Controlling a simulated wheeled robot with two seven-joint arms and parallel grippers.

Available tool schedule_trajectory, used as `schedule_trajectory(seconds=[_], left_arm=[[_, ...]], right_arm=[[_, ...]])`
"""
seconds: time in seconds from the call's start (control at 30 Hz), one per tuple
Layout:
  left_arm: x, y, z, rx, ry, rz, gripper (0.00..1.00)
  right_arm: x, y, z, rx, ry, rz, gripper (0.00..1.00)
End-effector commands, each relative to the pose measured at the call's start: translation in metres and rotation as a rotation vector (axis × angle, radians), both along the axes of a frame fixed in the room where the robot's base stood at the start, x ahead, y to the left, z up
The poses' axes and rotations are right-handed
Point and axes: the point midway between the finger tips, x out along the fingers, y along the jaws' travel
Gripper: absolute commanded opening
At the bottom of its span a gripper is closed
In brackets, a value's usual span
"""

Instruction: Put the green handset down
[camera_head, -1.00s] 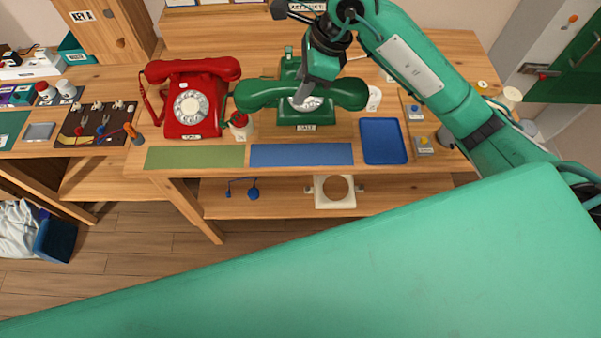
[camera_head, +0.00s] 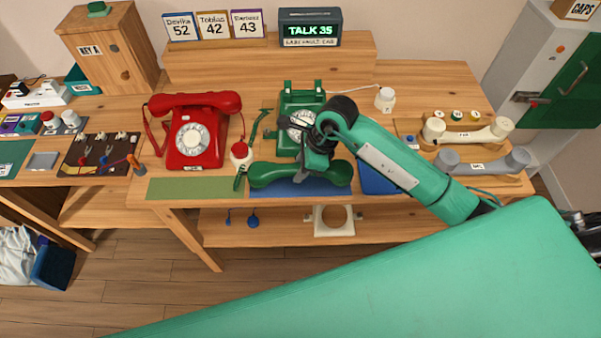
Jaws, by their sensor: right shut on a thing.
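The green handset (camera_head: 268,175) lies level, left to right, at the blue mat (camera_head: 290,189) on the table's front edge. I cannot tell whether it touches the mat. My right gripper (camera_head: 303,172) is shut on its middle from above and hides part of it. The green dial phone (camera_head: 289,104) stands behind, its cradle empty, its dial partly hidden by my gripper and arm. My left gripper is out of view.
A red phone (camera_head: 195,140) with its handset on stands left, behind a green mat (camera_head: 190,188). A red-and-white jar (camera_head: 240,157) is near the handset's left end. A blue tray (camera_head: 375,180), partly under my arm, and cream (camera_head: 468,134) and grey (camera_head: 480,166) handsets are right.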

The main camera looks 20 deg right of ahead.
Motion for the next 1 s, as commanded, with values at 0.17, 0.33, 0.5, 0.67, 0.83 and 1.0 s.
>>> schedule_trajectory(seconds=[0.17, 0.33, 0.5, 0.67, 0.83, 1.0], left_arm=[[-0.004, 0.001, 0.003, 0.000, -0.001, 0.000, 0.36], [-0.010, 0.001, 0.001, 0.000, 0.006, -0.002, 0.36], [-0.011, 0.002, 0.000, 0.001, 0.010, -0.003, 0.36], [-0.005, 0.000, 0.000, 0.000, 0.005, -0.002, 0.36], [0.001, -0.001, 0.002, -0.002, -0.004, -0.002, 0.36], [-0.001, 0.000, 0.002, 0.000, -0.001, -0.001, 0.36]], right_arm=[[-0.001, 0.001, -0.027, 0.002, 0.003, -0.002, 0.00], [0.000, 0.000, -0.033, 0.001, 0.000, 0.000, 0.00], [0.000, 0.000, -0.034, 0.001, 0.000, 0.000, 0.00], [0.000, 0.000, -0.036, 0.000, 0.001, 0.000, 0.39], [-0.001, 0.000, -0.036, 0.000, 0.001, 0.000, 0.51], [-0.001, 0.000, -0.035, 0.000, 0.001, 0.000, 0.51]])
